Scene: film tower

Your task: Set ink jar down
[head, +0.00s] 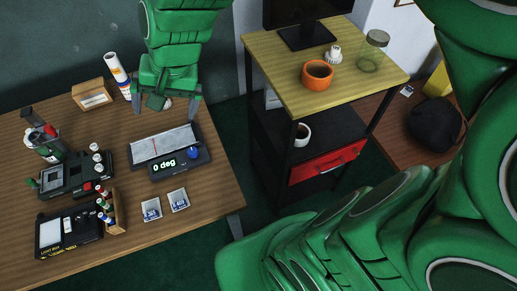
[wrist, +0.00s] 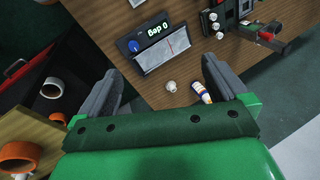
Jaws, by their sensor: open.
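A small white jar (head: 167,103), which I take to be the ink jar, stands on the wooden desk (head: 60,125) near its back edge, partly hidden by my gripper (head: 165,112). In the wrist view the jar (wrist: 171,86) shows between the two spread fingers of my gripper (wrist: 160,72). The gripper is open and points down, with a finger on each side and a gap to the jar. I cannot tell how high the fingertips are above the desk.
A grey device (head: 180,163) reading "0 deg" lies just in front. A white tube (head: 117,75) and a wooden box (head: 92,94) stand left of the gripper. A side table (head: 285,75) with an orange mug (head: 317,74) and glass jar (head: 373,51) stands right.

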